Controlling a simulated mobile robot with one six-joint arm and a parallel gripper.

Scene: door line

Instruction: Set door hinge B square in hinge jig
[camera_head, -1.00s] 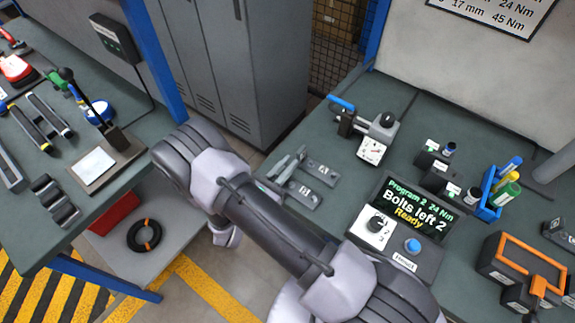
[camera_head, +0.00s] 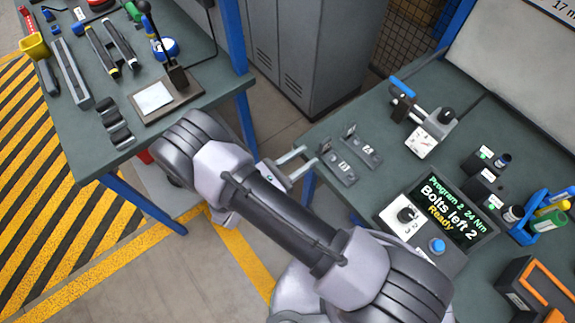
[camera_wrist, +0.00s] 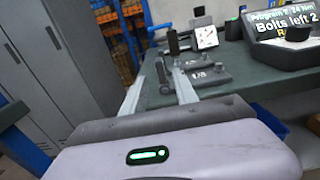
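Two small grey hinges with pale label plates lie side by side on the right bench. The nearer one (camera_head: 338,164) seems marked B, and the farther one (camera_head: 361,147) seems marked A; the letters are small. They also show in the wrist view, the nearer hinge (camera_wrist: 209,74) just beyond my right finger. My gripper (camera_head: 309,157) is open and empty at the bench's left edge, its tips pointing at the hinges and apart from them. In the wrist view my gripper (camera_wrist: 158,88) shows both fingers spread. A blue-handled clamp fixture (camera_head: 420,120) stands behind the hinges; I cannot tell if it is the hinge jig.
A controller (camera_head: 440,220) reading "Bolts left 2, Ready" stands right of the hinges. Dark blocks (camera_head: 485,175) and a blue marker holder (camera_head: 540,220) are farther right. The left bench (camera_head: 75,150) holds a lever clamp plate (camera_head: 160,97) and tools. Lockers (camera_head: 315,50) stand behind.

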